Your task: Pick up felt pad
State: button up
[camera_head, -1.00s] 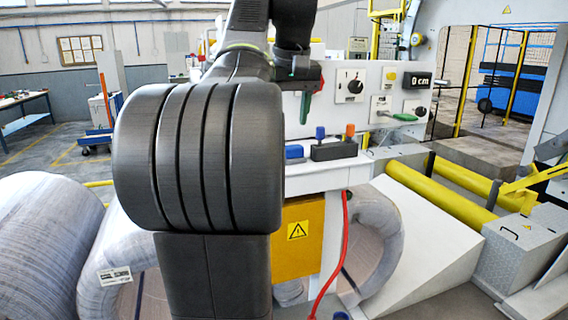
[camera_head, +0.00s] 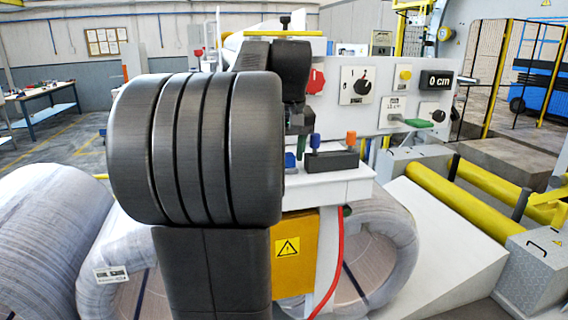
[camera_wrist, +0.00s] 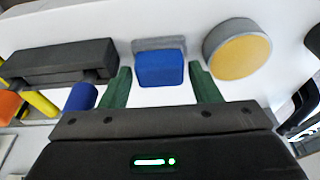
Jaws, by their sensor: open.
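A blue block with a grey felt-like layer along one side, which looks like the felt pad (camera_wrist: 160,68), lies on a white shelf top. My gripper (camera_wrist: 160,70) is open, with one green finger on each side of the blue block. I cannot tell whether the fingers touch it. In the head view, my gripper (camera_head: 300,145) points down over the shelf, and a bit of the blue pad (camera_head: 290,160) shows beside a green finger. My own arm hides the rest.
A round tan disc with a grey rim (camera_wrist: 238,53) lies close to the right of the fingers. A dark holder (camera_head: 333,160) with blue and orange handles stands on the white shelf (camera_head: 345,183). A control panel (camera_head: 385,95) rises behind.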

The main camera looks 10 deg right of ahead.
aim_at(284, 155)
jog(key=c, duration=0.8)
jog(key=shift+o, duration=0.2)
jog(key=shift+r, duration=0.1)
notch_tip(284, 155, up, 10)
jog(key=shift+o, duration=0.8)
jog(key=shift+c, duration=0.2)
